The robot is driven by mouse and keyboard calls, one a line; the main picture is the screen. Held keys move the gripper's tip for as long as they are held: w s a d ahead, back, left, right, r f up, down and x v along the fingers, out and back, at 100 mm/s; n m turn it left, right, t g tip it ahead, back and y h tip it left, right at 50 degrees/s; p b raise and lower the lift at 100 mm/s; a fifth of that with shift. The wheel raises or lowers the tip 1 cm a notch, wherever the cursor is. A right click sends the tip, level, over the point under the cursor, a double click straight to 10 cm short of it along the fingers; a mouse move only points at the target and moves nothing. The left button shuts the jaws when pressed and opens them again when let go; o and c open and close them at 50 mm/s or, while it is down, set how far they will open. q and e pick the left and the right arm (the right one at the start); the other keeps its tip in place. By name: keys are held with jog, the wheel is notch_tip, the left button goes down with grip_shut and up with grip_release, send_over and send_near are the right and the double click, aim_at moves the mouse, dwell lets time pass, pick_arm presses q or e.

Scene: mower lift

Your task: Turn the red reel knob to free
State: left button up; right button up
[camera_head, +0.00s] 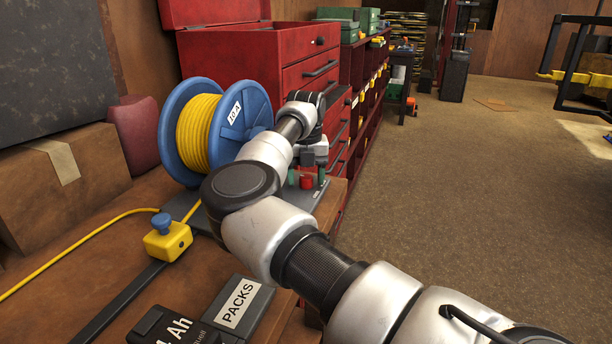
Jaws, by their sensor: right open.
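The red reel knob (306,182) is small in view, low on the dark base plate (318,197) at the right of the cable reel. The reel (203,130) has blue flanges, yellow cable and a "10 A" label. My right gripper (307,177) points down over the knob. Its jaws are open, with a green-tipped finger on each side of the knob in this view. I cannot tell whether they touch it. My right arm hides part of the base plate. The knob's pointer and markings are too small to read. My left gripper is not in view.
A yellow box with a blue top (166,240) sits on the cable in front of the reel. A "PACKS" case (240,302) lies at the bench front. A cardboard box (75,185) stands left, and a red tool chest (250,55) behind. The floor at right is open.

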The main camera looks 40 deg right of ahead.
aim_at(306, 177)
jog(key=shift+r, duration=0.45)
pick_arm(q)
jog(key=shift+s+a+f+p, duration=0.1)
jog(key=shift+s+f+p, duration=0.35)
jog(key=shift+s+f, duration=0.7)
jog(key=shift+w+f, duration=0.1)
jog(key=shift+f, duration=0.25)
pick_arm(e)
notch_tip(306, 177, up, 10)
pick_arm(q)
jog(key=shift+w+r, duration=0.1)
pick_arm(e)
jog(key=shift+f, duration=0.1)
